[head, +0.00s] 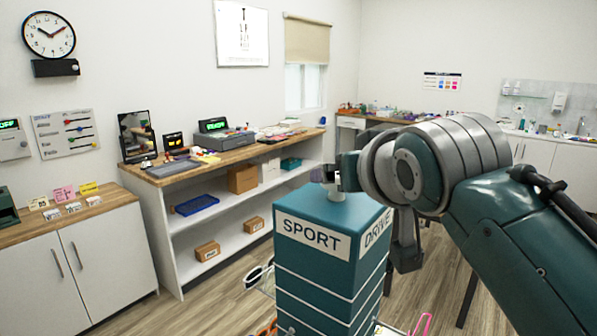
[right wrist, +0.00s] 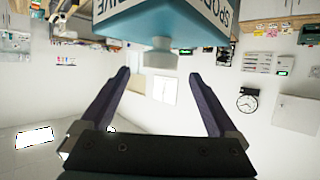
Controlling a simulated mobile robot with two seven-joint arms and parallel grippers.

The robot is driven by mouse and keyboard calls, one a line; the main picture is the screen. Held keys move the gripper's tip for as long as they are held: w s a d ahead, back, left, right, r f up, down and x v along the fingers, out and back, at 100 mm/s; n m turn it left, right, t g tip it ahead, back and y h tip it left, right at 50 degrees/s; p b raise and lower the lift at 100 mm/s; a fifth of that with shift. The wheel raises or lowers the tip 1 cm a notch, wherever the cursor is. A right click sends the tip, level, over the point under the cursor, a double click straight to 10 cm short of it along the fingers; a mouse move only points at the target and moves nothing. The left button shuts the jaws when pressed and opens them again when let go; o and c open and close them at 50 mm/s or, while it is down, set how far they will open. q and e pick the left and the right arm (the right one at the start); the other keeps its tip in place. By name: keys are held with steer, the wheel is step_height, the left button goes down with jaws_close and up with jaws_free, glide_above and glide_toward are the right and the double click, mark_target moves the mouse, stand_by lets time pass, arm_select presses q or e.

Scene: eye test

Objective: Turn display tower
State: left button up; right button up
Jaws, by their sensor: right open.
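The display tower (head: 318,272) is a teal box column standing upright in the middle of the head view. Its two visible faces read SPORT and DRIVE. A pale knob (right wrist: 160,52) sits on its top. The right wrist view is upside down and shows the tower (right wrist: 165,22) at its upper edge. My right gripper (right wrist: 158,76) is open and empty, with the knob just past its fingertips and roughly centred between them. In the head view my right arm reaches in from the right, and its wrist largely hides the fingers. My left gripper is in neither view.
Glasses frames stick out low around the tower, including a white pair (head: 258,273) and a pink one (head: 422,323). A wood-topped shelf unit (head: 225,152) stands behind on the left, with a blue tray (head: 197,205) and boxes. Open floor lies between shelf and tower.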

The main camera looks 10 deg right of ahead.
steer(key=shift+v, duration=2)
